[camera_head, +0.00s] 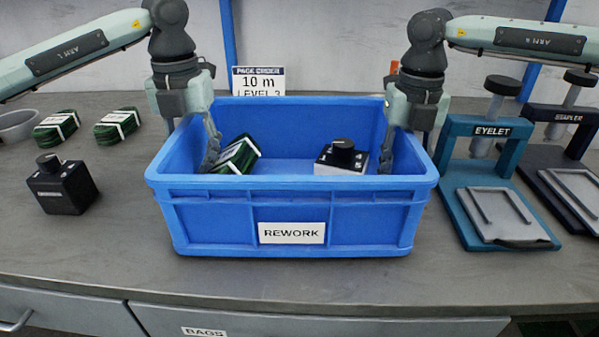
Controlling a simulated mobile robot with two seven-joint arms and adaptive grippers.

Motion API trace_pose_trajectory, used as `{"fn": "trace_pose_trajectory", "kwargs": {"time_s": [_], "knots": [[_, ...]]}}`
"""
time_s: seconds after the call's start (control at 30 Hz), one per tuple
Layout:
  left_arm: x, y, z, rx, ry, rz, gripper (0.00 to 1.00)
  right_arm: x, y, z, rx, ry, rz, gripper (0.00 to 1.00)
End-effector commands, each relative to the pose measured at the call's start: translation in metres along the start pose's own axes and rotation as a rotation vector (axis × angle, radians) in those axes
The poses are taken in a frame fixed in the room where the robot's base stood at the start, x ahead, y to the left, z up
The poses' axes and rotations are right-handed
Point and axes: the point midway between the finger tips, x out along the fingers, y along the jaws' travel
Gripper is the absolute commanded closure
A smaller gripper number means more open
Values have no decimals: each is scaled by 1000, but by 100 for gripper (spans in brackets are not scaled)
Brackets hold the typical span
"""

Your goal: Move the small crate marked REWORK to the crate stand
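The blue crate marked REWORK (365,215) stands upright on the grey bench, close to its front edge. Inside it are a green coiled cable bundle (236,155) on the left and a black-and-white device with a black knob (341,157) on the right. My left gripper (196,145) points down at the crate's left side wall, one finger inside the wall. My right gripper (400,145) is at the right side wall in the same way, one finger inside. The outer fingers are mostly hidden, so their grip on the walls cannot be told. I cannot make out a crate stand.
Left of the crate are a black knobbed box (62,188), two green coils (57,127) (117,125) and a grey bowl (17,125). To the right stand the teal EYELET press (500,215) and the dark STAPLER press (572,175). A PACK ORDER sign (258,82) is behind.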

Motion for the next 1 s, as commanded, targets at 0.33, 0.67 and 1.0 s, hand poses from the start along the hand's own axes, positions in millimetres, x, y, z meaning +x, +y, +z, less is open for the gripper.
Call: {"fn": "trace_pose_trajectory", "kwargs": {"time_s": [0.33, 0.67, 1.0], "knots": [[0, 0, 0, 0, 0, 0, 87, 0, -2, 0, 3, 0, -4, 95], [0, -2, -1, 5, 1, -4, 100, -2, 0, 1, 2, -3, 0, 100], [-8, -6, -1, 12, -2, -10, 100, -9, 3, 1, -1, -7, 6, 100]]}}
